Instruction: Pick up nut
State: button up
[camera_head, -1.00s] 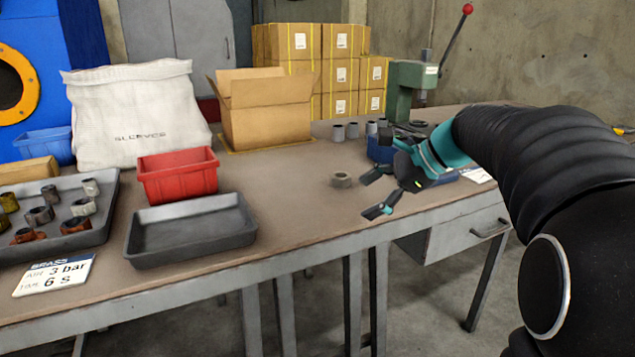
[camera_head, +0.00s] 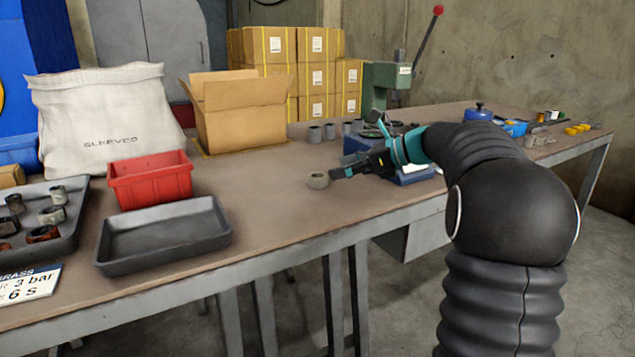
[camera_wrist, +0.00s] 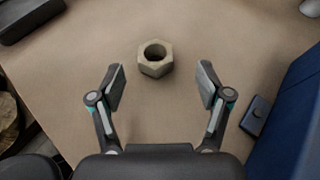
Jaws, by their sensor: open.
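The nut (camera_head: 318,180) is a grey-tan hexagonal ring lying flat on the workbench. In the wrist view the nut (camera_wrist: 155,58) lies just beyond my fingertips, roughly centred between them, with its round hole facing up. My gripper (camera_head: 352,172) is low over the bench, just right of the nut in the head view. In the wrist view my gripper (camera_wrist: 160,86) is open and empty, with one finger on each side.
The workbench (camera_head: 270,205) is bare around the nut. An empty dark tray (camera_head: 165,238) and a red bin (camera_head: 150,180) stand to the left. A blue block (camera_wrist: 302,105) is right of my gripper in the wrist view. Several grey sleeves (camera_head: 330,131) stand behind.

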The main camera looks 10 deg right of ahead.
aim_at(311, 176)
jog(key=shift+s+b+x, duration=0.15)
jog(key=shift+x, duration=1.35)
jog(key=shift+s+b+x, duration=0.15)
jog(key=shift+x, duration=1.35)
jog(key=shift+a+f, duration=0.1)
jog(key=shift+a, duration=0.05)
jog(key=c, duration=1.4)
